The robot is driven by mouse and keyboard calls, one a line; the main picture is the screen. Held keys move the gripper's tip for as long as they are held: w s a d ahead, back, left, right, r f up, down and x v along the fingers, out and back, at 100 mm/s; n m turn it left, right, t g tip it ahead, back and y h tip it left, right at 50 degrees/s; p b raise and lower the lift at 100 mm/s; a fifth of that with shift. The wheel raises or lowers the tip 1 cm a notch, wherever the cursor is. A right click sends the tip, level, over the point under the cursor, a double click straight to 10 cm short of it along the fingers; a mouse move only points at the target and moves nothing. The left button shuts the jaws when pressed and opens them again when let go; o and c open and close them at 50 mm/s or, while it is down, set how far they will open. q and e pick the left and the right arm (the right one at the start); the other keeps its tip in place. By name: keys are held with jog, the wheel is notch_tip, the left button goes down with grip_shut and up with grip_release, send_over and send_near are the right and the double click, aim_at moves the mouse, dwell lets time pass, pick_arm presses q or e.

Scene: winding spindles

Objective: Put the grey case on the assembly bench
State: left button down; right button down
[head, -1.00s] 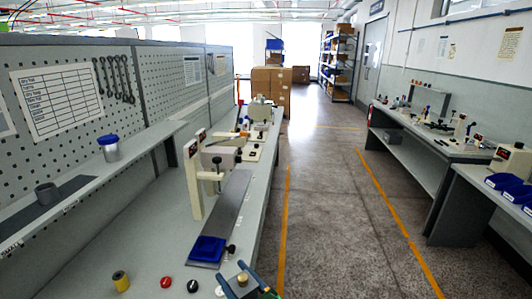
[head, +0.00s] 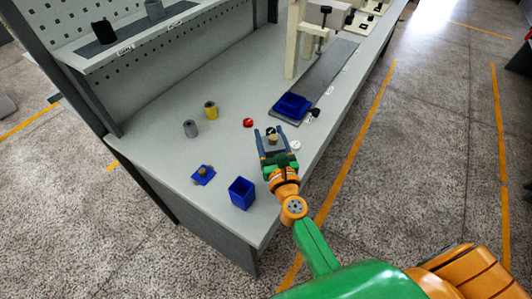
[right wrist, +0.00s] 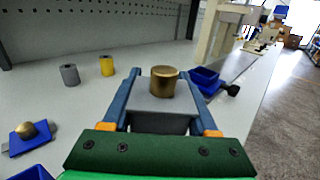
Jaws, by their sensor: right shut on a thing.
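My right gripper (head: 270,133) is over the front part of the long grey assembly bench (head: 225,80), its two blue fingers shut on the sides of a grey case (right wrist: 162,112). The case is a small box with a brass round knob (right wrist: 163,82) on top; the knob also shows in the head view (head: 272,141). I cannot tell whether the case touches the bench top or hangs just above it. My left gripper is not in view.
Left of the gripper are a yellow spool (head: 210,110), a grey spool (head: 190,129), a blue plate with a knob (head: 203,175) and an open blue box (head: 241,193). A red button (head: 248,123) and blue tray (head: 292,106) lie beyond. Bare bench top lies between them.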

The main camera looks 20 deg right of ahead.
jog(key=f+b, duration=0.2)
jog(key=a+f+b, duration=0.1)
jog(key=f, duration=0.1)
jog(key=shift+w, duration=0.4)
jog(key=shift+f, duration=0.25)
jog(key=shift+r, duration=0.1)
jog(key=shift+d, duration=0.1)
jog(key=shift+c, duration=2.2)
grip_release()
